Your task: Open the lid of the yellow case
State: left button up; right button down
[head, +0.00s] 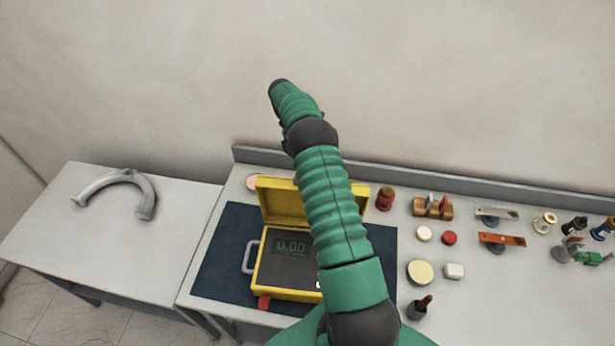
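The yellow case (293,294) stands on a dark blue mat (217,277) on the workbench. Its lid (283,203) is raised and stands up at the back edge. The dark panel inside is exposed, with a display (290,246) reading 0.00. A grey handle (250,257) is on the case's left side and a red tab (264,301) at its front left. A green arm of mine, seemingly the right, rises from the bottom and hides the right part of case and lid. Its dark far end (279,86) is above the case against the wall; no fingers can be made out. My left gripper is out of view.
A grey horseshoe-shaped piece (148,192) lies on the left table (90,233). Right of the mat are a red spool (385,198), a wooden block (432,207), a cream disc (420,272), a dark bottle (419,307) and several small parts. A low ledge (480,190) runs along the back.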

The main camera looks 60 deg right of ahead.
jog(key=shift+f, duration=0.15)
jog(key=c, duration=1.8)
grip_release()
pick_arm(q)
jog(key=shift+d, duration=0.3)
pick_arm(e)
jog(key=o, duration=0.3)
jog(key=shift+d, duration=0.3)
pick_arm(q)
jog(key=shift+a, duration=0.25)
pick_arm(e)
jog(key=shift+o, duration=0.2)
jog(key=shift+a, duration=0.25)
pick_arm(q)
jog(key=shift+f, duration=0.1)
